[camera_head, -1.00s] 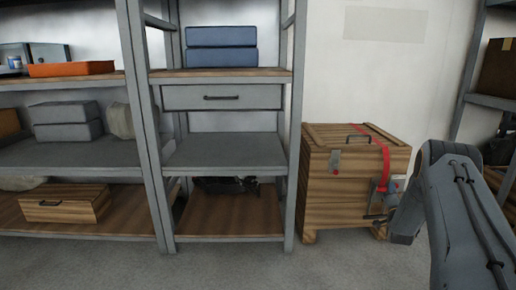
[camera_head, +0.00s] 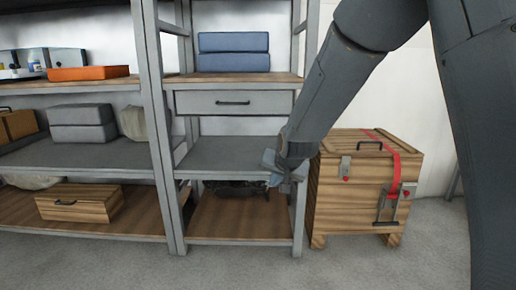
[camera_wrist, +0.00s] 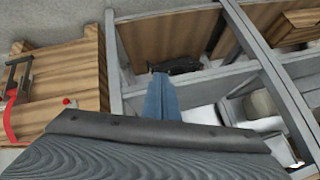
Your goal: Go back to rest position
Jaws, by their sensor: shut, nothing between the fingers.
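My gripper (camera_head: 272,180) is in front of the middle shelf unit, near its right post and just left of the wooden crate. In the wrist view its blue fingers (camera_wrist: 160,97) are together with nothing between them. Behind them a dark item (camera_wrist: 178,65) lies on the unit's bottom board; it also shows in the head view (camera_head: 235,188), partly hidden. The arm comes down from the upper right of the head view.
A wooden crate (camera_head: 345,205) with a red strap stands right of the unit. The shelf unit has a closed drawer (camera_head: 233,103) and blue boxes (camera_head: 233,62) on top. A small wooden chest (camera_head: 75,204) sits low on the left. The floor (camera_head: 230,268) in front is clear.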

